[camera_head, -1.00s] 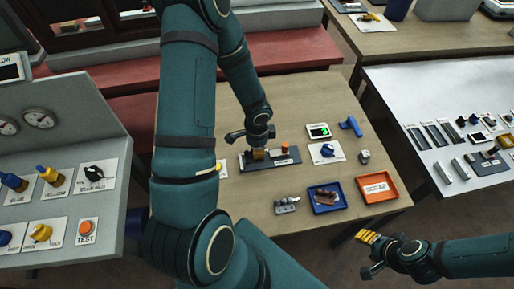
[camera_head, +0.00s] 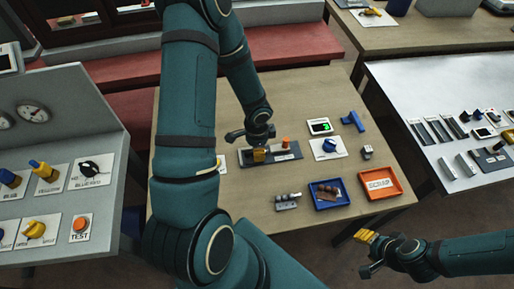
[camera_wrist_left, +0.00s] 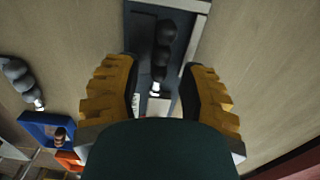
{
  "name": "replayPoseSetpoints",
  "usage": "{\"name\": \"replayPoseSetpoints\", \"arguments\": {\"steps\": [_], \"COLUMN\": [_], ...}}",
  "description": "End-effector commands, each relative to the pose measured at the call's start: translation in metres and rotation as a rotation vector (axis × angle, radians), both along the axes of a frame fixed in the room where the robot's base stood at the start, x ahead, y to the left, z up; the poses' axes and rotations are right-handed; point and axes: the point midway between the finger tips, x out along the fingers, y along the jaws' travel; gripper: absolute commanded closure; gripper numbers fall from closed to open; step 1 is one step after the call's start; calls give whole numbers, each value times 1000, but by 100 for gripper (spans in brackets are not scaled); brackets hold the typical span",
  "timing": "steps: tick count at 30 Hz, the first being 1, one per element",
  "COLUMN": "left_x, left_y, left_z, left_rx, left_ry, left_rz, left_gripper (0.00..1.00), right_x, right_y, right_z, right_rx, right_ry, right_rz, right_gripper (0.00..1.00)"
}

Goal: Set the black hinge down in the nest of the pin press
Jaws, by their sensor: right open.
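The pin press is a dark base plate (camera_head: 290,155) with an orange knob on the wooden table; the plate also shows in the left wrist view (camera_wrist_left: 140,28). My left gripper (camera_head: 259,154) points down at its left part. In the left wrist view its yellow fingers (camera_wrist_left: 163,88) are spread. A dark, lumpy piece, seemingly the black hinge (camera_wrist_left: 164,45), lies between and beyond them, with a gap on both sides. It appears to be at the plate; its exact seating cannot be told. In the head view the gripper hides it. My right gripper (camera_head: 366,237) is open and empty, off the table's front edge.
A blue tray (camera_head: 344,203) with brown parts, an orange scrap tray (camera_head: 401,178) and a grey lumpy part (camera_head: 288,201) stand in front of the press. A green-lit display (camera_head: 320,127), a blue knob (camera_head: 329,146) and a blue tool (camera_head: 352,121) are to the right.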

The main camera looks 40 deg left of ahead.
Motion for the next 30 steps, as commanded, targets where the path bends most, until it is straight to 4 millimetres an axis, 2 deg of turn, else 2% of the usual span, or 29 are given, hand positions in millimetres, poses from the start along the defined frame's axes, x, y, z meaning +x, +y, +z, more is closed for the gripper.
{"name": "replayPoseSetpoints", "arguments": {"steps": [7,11,24,30], "left_x": [0,0,1,0], "left_y": [0,1,1,1], "left_z": [1,11,92,115], "left_rx": [0,2,2,1], "left_ry": [0,-3,-4,-2], "left_rz": [1,2,3,2], "left_gripper": [59,59,59,59], "right_x": [0,0,0,0], "right_y": [0,0,0,0], "right_z": [0,0,0,0], "right_rx": [0,0,0,0], "right_ry": [0,0,0,0], "right_rz": [0,0,0,0], "right_gripper": [53,53,53,53]}}
